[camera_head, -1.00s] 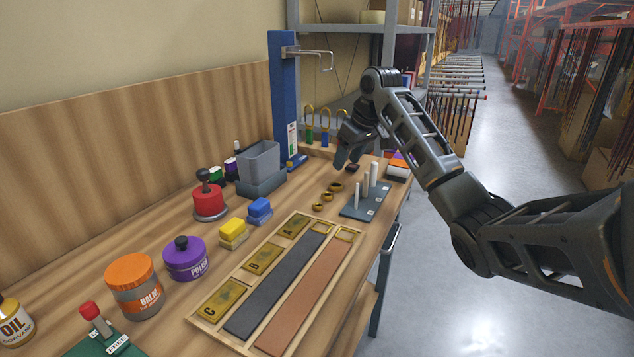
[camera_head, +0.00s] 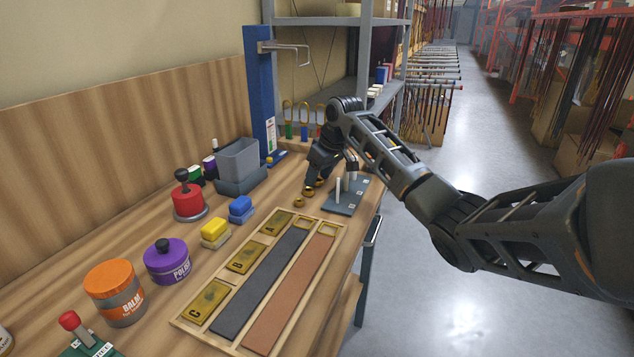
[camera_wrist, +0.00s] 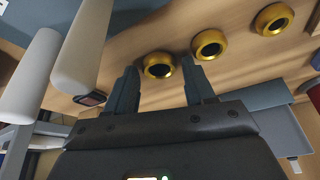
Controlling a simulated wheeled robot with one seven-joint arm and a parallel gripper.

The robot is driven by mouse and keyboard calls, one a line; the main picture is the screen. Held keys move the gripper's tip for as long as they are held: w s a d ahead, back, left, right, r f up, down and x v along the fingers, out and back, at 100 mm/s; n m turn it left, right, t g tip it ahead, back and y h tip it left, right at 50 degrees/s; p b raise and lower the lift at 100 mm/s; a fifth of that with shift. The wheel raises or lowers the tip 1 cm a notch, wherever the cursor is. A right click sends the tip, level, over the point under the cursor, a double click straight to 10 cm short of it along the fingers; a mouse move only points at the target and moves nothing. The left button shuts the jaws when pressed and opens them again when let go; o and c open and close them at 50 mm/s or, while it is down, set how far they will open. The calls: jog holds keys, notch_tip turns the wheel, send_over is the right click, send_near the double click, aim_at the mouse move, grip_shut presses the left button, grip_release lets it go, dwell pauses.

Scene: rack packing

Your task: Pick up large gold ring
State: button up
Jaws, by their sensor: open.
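Three gold rings lie in a row on the wooden bench. In the wrist view they are one between my fingertips (camera_wrist: 159,76), a middle one (camera_wrist: 210,33) and one at the upper right (camera_wrist: 273,7). They look close in size, and I cannot tell surely which is the large gold ring. In the head view the nearest ring (camera_head: 298,202) and the one beside it (camera_head: 308,191) show; my gripper (camera_head: 315,181) mostly hides the far one. My gripper is open and points down close over the row, with the first ring in its gap, not gripped.
A dark base with upright pale pegs (camera_head: 338,190) stands close right of my gripper; the pegs show large in the wrist view (camera_wrist: 82,45). A grey bin (camera_head: 240,161) stands to the left. A wooden tray with lettered plates (camera_head: 322,229) lies nearer.

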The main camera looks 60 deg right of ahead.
jog(key=shift+c, duration=0.4)
jog(key=c, duration=0.7)
jog(key=shift+c, duration=0.2)
jog(key=shift+r, duration=0.1)
